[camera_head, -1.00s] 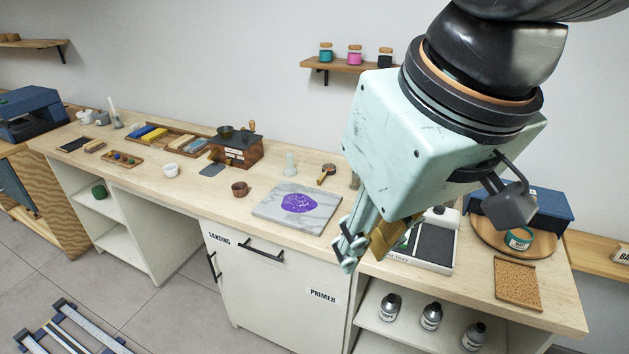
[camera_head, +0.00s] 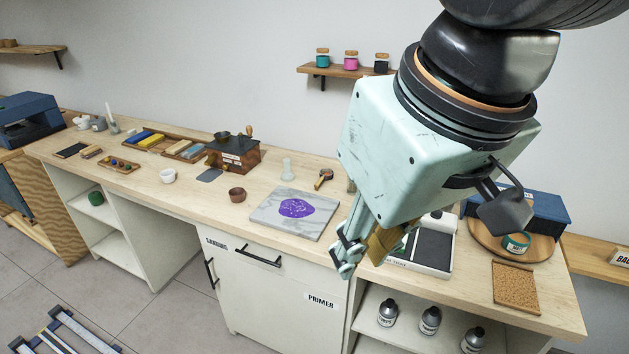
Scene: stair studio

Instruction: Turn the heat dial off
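No heat dial can be made out for certain. A copper-brown box (camera_head: 236,157) with a small dark pot on top, pale label plates and a wooden-knobbed handle stands at the back of the bench; a dial on it is too small to tell. My gripper (camera_head: 346,254) points downward in front of the bench's front edge, right of the marble slab and well to the right of the box. Its fingers are seen from the side, so their opening is unclear. A brown-gold piece (camera_head: 384,244) shows right beside the fingers; I cannot tell whether they touch it.
The marble slab (camera_head: 268,207) with a purple patch lies left of my gripper. A brown cup (camera_head: 237,195) and a white cup (camera_head: 168,176) stand near the box. A black-and-white tray (camera_head: 433,250) and a round wooden board (camera_head: 484,238) are at the right.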

